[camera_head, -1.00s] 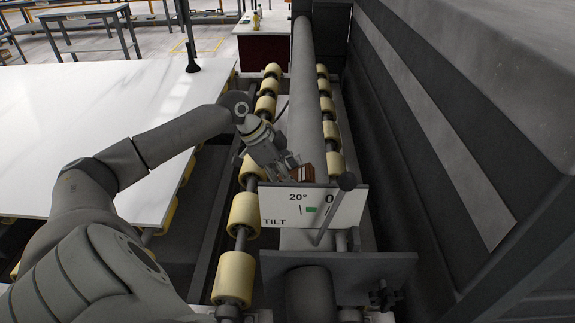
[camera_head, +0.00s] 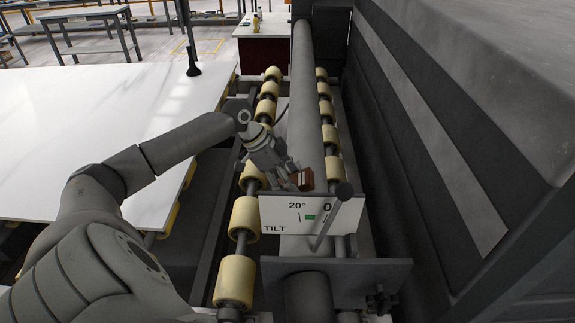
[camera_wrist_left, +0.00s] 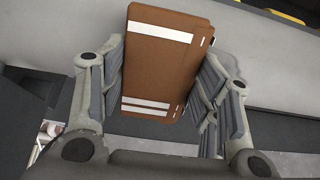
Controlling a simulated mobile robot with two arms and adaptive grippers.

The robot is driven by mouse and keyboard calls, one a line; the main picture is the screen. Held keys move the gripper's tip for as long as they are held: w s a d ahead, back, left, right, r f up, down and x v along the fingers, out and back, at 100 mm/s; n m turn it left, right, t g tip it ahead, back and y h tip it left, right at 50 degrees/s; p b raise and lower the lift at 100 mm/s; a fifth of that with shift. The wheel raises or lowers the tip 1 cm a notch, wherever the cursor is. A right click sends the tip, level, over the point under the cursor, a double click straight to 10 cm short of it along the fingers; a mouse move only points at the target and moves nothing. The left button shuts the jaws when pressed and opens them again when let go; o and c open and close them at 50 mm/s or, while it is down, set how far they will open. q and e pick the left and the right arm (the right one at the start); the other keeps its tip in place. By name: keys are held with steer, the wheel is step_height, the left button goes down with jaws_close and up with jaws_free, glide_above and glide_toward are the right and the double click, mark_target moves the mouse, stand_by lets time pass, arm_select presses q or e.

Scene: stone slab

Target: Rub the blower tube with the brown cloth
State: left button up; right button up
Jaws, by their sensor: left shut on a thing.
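The blower tube (camera_head: 304,90) is a long grey cylinder running away from me between two rows of rollers. My left gripper (camera_head: 296,180) reaches in from the left, low over the near part of the tube. It is shut on the brown cloth (camera_head: 305,179), a folded block with white stripes. In the left wrist view the cloth (camera_wrist_left: 165,65) sits between both fingers, with the grey tube (camera_wrist_left: 270,62) behind it. The cloth is at or very close to the tube; I cannot tell whether they touch. My right gripper is not in view.
A white panel marked TILT (camera_head: 310,214) with a black-knobbed lever (camera_head: 344,190) stands just in front of the gripper. Yellow rollers (camera_head: 245,218) flank the tube. A dark housing (camera_head: 450,130) walls the right side. A white slab (camera_head: 90,130) lies left.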

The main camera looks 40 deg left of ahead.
arm_select(q)
steer(key=shift+w+a+r, duration=0.1)
steer(key=shift+w+a, duration=0.45)
steer(key=shift+w, duration=0.1)
steer(key=shift+w+a, duration=0.7)
steer(key=shift+w, duration=0.1)
steer(key=shift+w+a+f, duration=0.2)
steer(key=shift+w+a, duration=0.85)
steer(key=shift+w, duration=0.25)
steer(key=shift+w+a+b, duration=0.4)
steer(key=shift+w+a, duration=0.7)
steer(key=shift+w, duration=0.2)
steer(key=shift+r, duration=0.1)
steer(key=p+v, duration=0.4)
steer(key=v, duration=0.2)
